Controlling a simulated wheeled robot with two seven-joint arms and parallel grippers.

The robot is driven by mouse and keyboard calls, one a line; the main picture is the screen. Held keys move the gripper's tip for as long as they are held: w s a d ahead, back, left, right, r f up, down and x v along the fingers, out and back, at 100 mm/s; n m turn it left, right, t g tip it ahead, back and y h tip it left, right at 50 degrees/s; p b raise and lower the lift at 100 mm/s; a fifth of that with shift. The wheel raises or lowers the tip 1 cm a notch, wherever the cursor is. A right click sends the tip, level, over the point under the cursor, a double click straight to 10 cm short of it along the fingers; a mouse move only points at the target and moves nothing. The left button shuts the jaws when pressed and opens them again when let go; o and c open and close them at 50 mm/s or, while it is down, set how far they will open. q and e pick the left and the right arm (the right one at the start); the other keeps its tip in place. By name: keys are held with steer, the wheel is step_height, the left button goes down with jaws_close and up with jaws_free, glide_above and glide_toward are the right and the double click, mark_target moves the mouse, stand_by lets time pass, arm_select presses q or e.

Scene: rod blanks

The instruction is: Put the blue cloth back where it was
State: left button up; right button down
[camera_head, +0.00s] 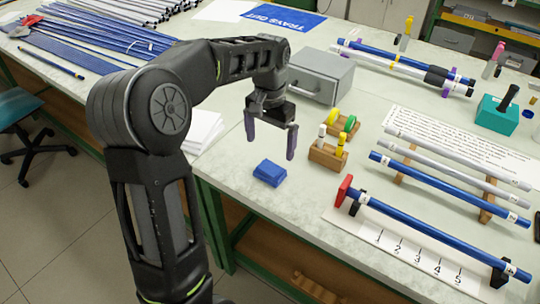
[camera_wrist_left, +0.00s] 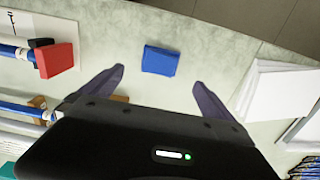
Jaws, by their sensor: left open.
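The blue cloth (camera_head: 270,173) is a small folded block lying on the pale worktop near its front edge. My left gripper (camera_head: 271,148) is open and empty above the worktop, with its fingers pointing down just behind and above the cloth. In the left wrist view the cloth (camera_wrist_left: 159,60) lies beyond the fingertips, between their lines, and the open gripper (camera_wrist_left: 155,80) does not touch it. My right gripper is not in view.
Right of the cloth are small wooden blocks with pegs (camera_head: 328,155). A numbered strip (camera_head: 400,252) lies under a blue rod with a red end stop (camera_head: 343,190). White paper (camera_head: 200,130) lies left. A grey drawer box (camera_head: 322,75) stands behind.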

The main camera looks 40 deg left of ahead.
arm_select(q)
step_height(320, 180, up, 2)
steer(key=shift+r, duration=0.25)
stand_by(0.8)
